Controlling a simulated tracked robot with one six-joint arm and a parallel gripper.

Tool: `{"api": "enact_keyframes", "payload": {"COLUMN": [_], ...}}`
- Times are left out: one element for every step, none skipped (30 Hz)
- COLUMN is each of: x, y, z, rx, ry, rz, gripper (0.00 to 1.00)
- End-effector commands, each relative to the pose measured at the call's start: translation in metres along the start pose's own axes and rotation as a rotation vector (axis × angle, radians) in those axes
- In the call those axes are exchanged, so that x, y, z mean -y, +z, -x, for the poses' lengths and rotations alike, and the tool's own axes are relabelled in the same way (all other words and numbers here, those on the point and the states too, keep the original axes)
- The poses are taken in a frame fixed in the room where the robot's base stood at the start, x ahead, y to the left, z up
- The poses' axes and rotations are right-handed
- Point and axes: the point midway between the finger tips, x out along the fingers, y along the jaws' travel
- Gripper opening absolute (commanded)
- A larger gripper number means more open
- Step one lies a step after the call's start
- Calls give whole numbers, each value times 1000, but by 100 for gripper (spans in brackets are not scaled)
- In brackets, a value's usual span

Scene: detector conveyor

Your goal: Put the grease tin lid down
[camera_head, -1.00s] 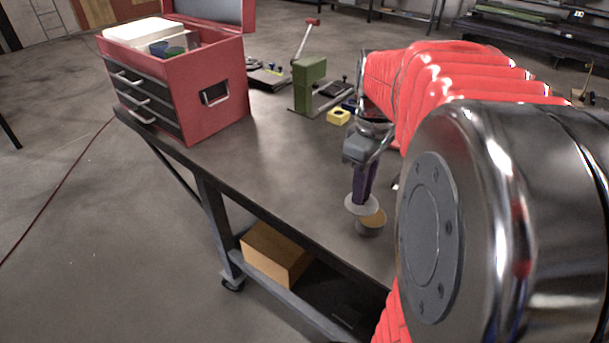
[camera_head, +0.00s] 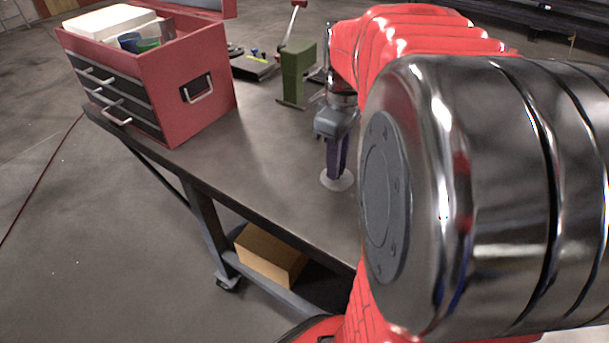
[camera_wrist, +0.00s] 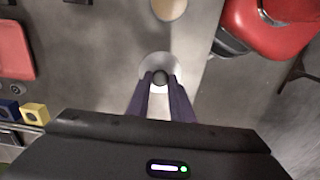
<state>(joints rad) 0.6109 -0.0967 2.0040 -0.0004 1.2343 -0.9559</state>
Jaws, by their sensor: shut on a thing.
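The grease tin lid (camera_head: 336,184) is a pale grey disc, held below my gripper (camera_head: 337,168) over the workbench top in the head view. The open tin (camera_wrist: 169,7), tan inside, is partly cut off at the top of the wrist view, apart from the lid. My arm hides it in the head view.
A red toolbox (camera_head: 188,100) with drawers stands on the left of the workbench (camera_head: 255,155). A green upright block (camera_head: 296,75) is behind my gripper. A yellow block (camera_wrist: 35,113) lies left in the wrist view. Bench top between toolbox and lid is bare.

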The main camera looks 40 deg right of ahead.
Motion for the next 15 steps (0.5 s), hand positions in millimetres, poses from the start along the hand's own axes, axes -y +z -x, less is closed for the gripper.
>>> {"api": "enact_keyframes", "payload": {"x": [0,0,0,0,0,0,0,0,0,0,0,0,0,0,0], "y": [0,0,0,0,0,1,1,1,1,1,1,1,1,1,1], "z": [-1,-1,-4,-6,-9,-14,-18,-23,-30,-35,-40,-47,-51,-54,-58], "rx": [0,0,0,0,1,2,2,2,2,2,3,2,2,2,1], "ry": [0,0,-1,-1,-1,-2,-3,-2,-3,-3,-4,-3,-3,-3,-1], "rz": [-1,-1,-1,-2,-2,-2,-2,-2,-2,-2,-2,-2,-2,-2,-2], "gripper": [0,0,0,0,0,0,0,0,0,0,0,0,0,0,0]}}
